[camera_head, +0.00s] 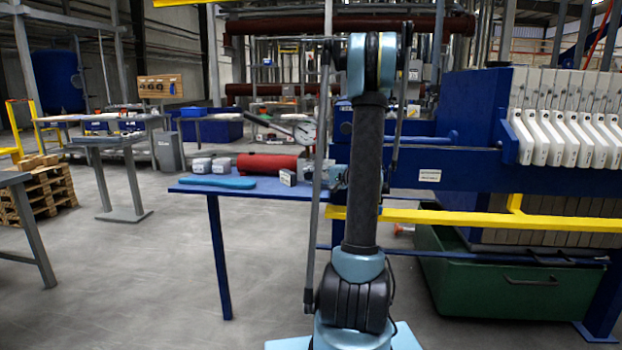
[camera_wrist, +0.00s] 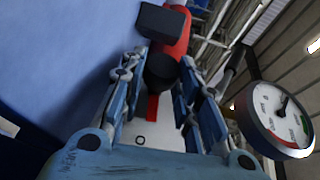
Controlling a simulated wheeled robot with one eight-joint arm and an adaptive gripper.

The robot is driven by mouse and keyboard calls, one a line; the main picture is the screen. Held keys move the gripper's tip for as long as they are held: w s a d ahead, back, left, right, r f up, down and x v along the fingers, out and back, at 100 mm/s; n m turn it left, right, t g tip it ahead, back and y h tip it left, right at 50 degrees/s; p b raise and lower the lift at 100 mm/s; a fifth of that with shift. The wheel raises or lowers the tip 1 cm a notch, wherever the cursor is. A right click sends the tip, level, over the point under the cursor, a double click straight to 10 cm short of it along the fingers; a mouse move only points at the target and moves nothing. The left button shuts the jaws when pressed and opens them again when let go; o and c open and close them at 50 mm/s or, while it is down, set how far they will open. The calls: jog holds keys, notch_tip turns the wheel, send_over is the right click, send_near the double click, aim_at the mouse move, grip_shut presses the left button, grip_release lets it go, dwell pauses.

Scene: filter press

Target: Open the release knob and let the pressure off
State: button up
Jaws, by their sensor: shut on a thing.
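The release knob (camera_wrist: 160,68) appears in the wrist view as a dark round piece at the end of a red cylinder (camera_wrist: 178,40). My gripper (camera_wrist: 159,76) is shut on it, one finger on each side. A dark block (camera_wrist: 165,20) sits just beyond the knob. The red cylinder lies on the blue table in the head view (camera_head: 262,162). There my arm hides much of the gripper and the knob. A round white-faced gauge (camera_wrist: 276,114) stands right of the gripper in the wrist view; its reading is too small to tell.
The blue table (camera_head: 200,189) also bears a blue tool (camera_head: 218,182) and small white-and-grey pieces (camera_head: 210,165). The filter press with white plate handles (camera_head: 565,137), a yellow rail (camera_head: 470,217) and a green bin (camera_head: 510,292) stand right.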

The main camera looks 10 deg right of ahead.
jog(key=shift+s+a+f, duration=0.1)
jog(key=shift+s+f, duration=0.05)
jog(key=shift+s, duration=0.05)
jog(key=o, duration=0.7)
jog(key=shift+o, duration=0.4)
jog(key=shift+w, duration=0.1)
jog(key=v, duration=1.2)
jog(key=shift+f, duration=0.1)
